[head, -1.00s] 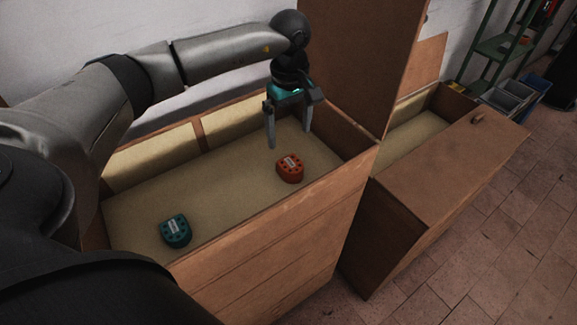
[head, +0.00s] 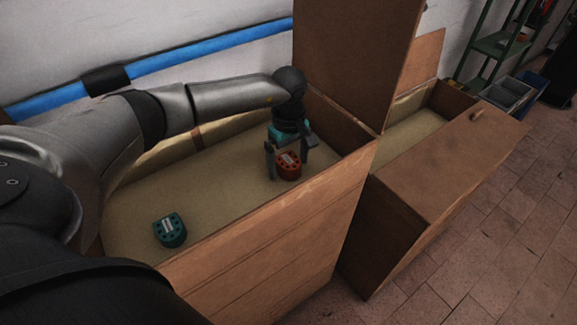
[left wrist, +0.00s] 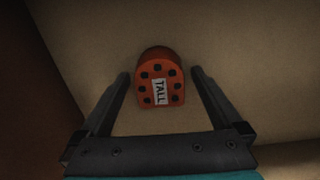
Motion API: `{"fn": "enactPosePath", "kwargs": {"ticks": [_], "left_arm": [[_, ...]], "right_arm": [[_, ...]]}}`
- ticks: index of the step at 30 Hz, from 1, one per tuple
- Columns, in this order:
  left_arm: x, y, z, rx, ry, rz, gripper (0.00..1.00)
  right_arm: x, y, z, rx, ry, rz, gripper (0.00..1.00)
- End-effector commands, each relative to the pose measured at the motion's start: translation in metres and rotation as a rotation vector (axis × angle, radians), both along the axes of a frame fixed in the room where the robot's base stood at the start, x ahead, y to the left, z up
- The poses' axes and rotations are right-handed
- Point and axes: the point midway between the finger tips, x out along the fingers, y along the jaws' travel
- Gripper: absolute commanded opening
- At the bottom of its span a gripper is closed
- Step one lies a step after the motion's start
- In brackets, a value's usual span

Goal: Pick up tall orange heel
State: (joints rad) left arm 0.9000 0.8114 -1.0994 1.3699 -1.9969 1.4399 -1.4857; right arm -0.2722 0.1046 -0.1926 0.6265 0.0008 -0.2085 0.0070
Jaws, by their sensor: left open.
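The tall orange heel (head: 288,166) lies on the floor of the wooden bin near its right end. In the left wrist view the orange heel (left wrist: 160,78) shows dark holes and a white label reading TALL. My left gripper (head: 287,172) is open above the heel, pointing down. In the left wrist view its two fingers (left wrist: 160,76) stand on either side of the heel, with gaps on both sides. I cannot tell whether the fingertips are down at the heel's height. My right gripper is not in view.
A teal heel (head: 170,230) lies in the same bin toward the left. The bin's front wall (head: 270,245) and an upright wooden panel (head: 352,60) stand close around my left gripper. A second wooden bin (head: 425,215) is at the right.

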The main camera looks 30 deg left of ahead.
Motion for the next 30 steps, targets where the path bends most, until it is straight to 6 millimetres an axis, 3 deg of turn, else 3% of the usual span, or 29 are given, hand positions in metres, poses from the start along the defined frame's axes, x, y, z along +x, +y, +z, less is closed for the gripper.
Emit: {"fn": "enactPosePath", "kwargs": {"ticks": [3,27,30], "left_arm": [[0.0002,0.0000,0.0010,0.000,-0.001,0.000,0.99],[0.0003,0.0003,0.0016,0.001,-0.001,0.001,0.09],[0.0006,0.0003,0.0019,0.000,-0.002,0.001,0.07]], "right_arm": [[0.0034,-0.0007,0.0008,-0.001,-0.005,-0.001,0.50],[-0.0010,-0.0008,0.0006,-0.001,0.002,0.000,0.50],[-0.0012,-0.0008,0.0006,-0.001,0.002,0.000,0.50]]}}
